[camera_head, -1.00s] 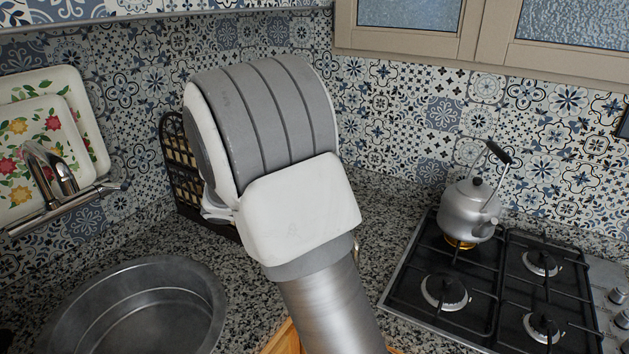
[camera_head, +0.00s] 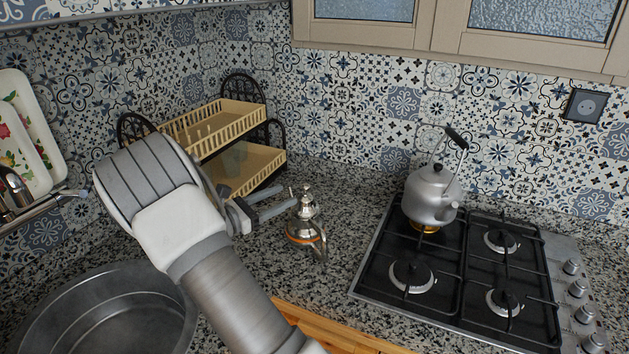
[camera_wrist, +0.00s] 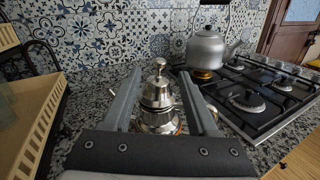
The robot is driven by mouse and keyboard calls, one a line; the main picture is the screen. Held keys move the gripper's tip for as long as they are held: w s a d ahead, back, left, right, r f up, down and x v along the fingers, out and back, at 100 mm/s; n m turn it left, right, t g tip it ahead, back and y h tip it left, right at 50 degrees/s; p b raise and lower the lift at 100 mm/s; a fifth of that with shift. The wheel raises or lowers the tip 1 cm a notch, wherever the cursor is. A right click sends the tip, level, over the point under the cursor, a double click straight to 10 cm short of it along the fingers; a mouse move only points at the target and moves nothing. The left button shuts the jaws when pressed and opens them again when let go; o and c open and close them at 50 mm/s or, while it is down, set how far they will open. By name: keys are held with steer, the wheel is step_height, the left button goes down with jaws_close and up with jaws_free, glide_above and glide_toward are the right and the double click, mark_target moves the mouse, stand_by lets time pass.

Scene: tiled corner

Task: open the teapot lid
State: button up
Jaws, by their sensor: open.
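A small shiny silver teapot (camera_head: 303,234) stands upright on the granite counter, with an orange-brown band low on its body. Its domed lid (camera_head: 307,207) with a tall knob sits on top; in the wrist view the lid (camera_wrist: 157,94) looks seated on the pot. My gripper (camera_head: 289,198) is open and empty, just left of the lid at about its height, fingers pointing at it. In the wrist view the lid's knob (camera_wrist: 159,66) appears between the two fingertips (camera_wrist: 160,73). I see no contact. The fingers and palm hide part of the teapot's lower body there.
A grey kettle (camera_head: 431,195) stands on the back left burner of the gas hob (camera_head: 455,270), right of the teapot. A two-tier beige rack (camera_head: 245,170) stands behind my gripper in the corner. A metal sink basin (camera_head: 110,320) is at lower left. Counter around the teapot is clear.

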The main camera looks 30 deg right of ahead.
mark_target(309, 184)
steer(key=d, duration=0.3)
steer(key=w+d, duration=0.1)
steer(key=d, duration=0.7)
steer(key=shift+w+d+p, duration=0.15)
steer(key=shift+d+p, duration=0.05)
steer(key=shift+p, duration=0.15)
jaws_close()
stand_by(0.7)
